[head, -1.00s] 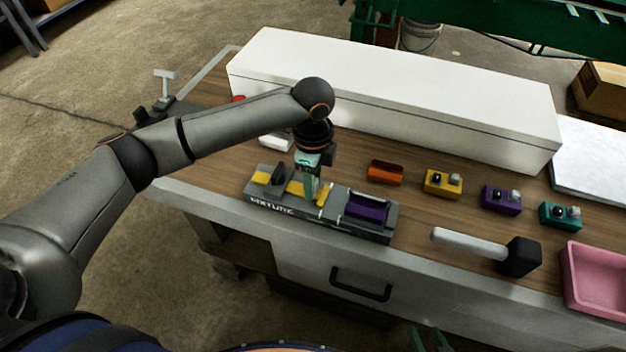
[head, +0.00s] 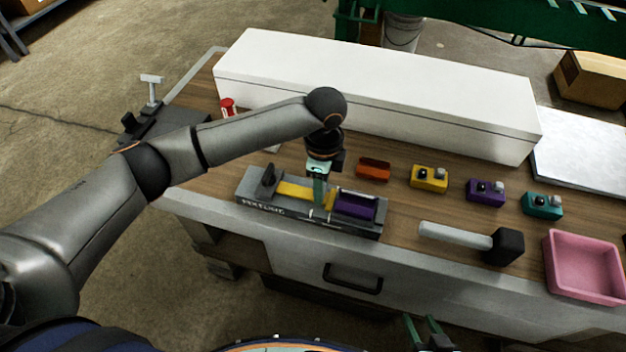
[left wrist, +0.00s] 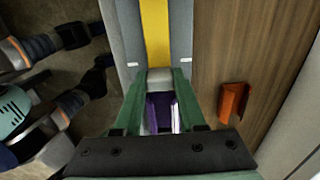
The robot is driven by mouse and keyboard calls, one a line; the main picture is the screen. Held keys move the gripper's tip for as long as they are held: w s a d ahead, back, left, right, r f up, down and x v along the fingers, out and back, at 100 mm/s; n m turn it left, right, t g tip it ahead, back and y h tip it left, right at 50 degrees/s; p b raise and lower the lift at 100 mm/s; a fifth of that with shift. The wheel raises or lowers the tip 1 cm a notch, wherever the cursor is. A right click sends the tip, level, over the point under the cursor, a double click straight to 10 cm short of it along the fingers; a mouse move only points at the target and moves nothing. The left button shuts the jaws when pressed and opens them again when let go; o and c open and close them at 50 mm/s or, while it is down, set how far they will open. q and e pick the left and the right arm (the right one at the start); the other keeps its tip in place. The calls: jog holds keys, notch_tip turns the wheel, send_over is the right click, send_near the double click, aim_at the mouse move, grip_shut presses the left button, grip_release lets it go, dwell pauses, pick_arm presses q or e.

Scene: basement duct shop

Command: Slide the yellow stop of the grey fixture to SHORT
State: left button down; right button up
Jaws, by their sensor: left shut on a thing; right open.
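The grey fixture (head: 262,211) lies along the front of the bench, with lettering on its front face. A yellow strip (head: 293,190) runs in its channel, and the strip also shows in the left wrist view (left wrist: 155,30). The yellow stop (head: 330,199) is beside the purple block (head: 356,206) in the right part of the channel. My left gripper (head: 318,197) reaches down into the fixture and is shut on the stop, which its fingers partly hide. In the left wrist view a pale block (left wrist: 160,77) sits between the fingers. My right gripper (head: 428,330) is open and empty, low in front of the bench.
An orange holder (head: 373,168) and yellow (head: 429,178), purple (head: 486,191) and teal (head: 542,205) blocks stand behind and right. A mallet (head: 470,238) and pink tray (head: 585,265) lie to the right. A long white box (head: 370,100) fills the back.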

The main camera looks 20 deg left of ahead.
pick_arm(q)
jog(key=shift+d, duration=0.25)
jog(key=c, duration=0.7)
grip_release()
jog(key=shift+o, duration=1.1)
notch_tip(320, 180, up, 13)
jog(key=shift+f, duration=0.2)
jog(key=shift+f, duration=0.1)
